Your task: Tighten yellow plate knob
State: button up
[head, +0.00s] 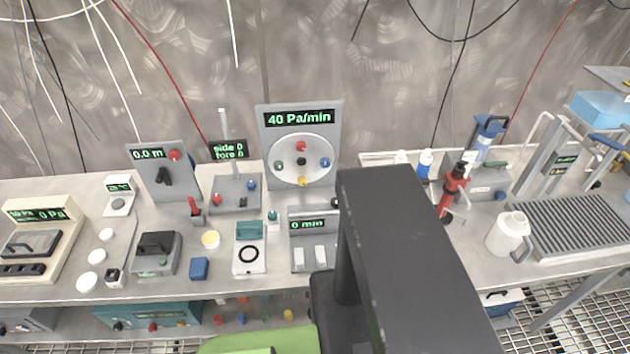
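A grey upright panel (272,136) at the back middle of the bench bears a round pale plate (288,146) and a display reading 40 Pa/min. The yellow knob (302,182) sits at the bottom of the plate. A red knob (300,146) is at its top, a green one (278,165) at left, a blue one (325,162) at right and a black one (301,161) at the centre. My dark arm rises in the foreground, just right of the panel. My gripper does not show, and the arm hides part of the bench.
A small panel reading 0 mm (314,224) stands in front of the plate, right of a white box with a black ring (249,257). A white jug (508,234) and ribbed tray (575,225) are at right. Loose coloured knobs lie on the shelf below. Cables hang behind.

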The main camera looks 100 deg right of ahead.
aim_at(302, 180)
jog(key=z, duration=0.7)
jog(key=k, duration=1.4)
jog(key=u, duration=0.4)
jog(key=i, duration=1)
